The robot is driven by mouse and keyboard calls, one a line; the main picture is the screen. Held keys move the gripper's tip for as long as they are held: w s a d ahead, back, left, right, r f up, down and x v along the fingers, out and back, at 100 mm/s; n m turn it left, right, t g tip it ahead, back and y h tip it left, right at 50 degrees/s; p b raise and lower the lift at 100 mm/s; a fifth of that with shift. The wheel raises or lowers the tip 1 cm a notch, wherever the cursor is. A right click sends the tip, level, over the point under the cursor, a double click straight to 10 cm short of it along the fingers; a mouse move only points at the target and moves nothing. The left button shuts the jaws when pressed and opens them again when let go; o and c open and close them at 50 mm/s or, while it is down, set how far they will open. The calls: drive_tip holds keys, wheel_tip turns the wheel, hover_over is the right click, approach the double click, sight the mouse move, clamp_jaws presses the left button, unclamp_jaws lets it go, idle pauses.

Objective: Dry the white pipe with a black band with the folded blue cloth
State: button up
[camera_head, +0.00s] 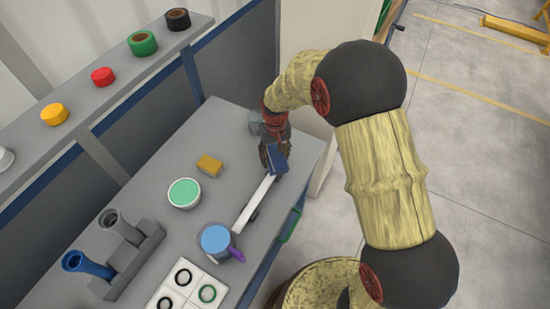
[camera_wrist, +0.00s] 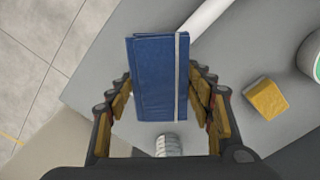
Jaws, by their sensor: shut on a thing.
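My gripper (camera_head: 272,150) is at the far end of the grey table and is shut on the folded blue cloth (camera_head: 279,163). In the wrist view the cloth (camera_wrist: 155,80) sits between the two fingers, with a thin pale strip along its right edge. The white pipe (camera_head: 256,202) lies aslant on the table, its far end running under the cloth. In the wrist view the pipe (camera_wrist: 212,20) comes out beyond the cloth toward the upper right. Whether the cloth touches the pipe is unclear.
A yellow sponge-like block (camera_head: 209,165), a round green-topped tub (camera_head: 184,193) and a blue-topped mug (camera_head: 216,241) stand left of the pipe. A grey holder (camera_head: 125,262) with pipes and a white tile with rings (camera_head: 187,285) are nearer. A shelf (camera_head: 80,93) carries tape rolls.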

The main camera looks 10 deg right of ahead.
drive_tip(key=shift+r+p, duration=1.05)
drive_tip(key=shift+r, duration=0.75)
drive_tip(key=shift+f, duration=0.1)
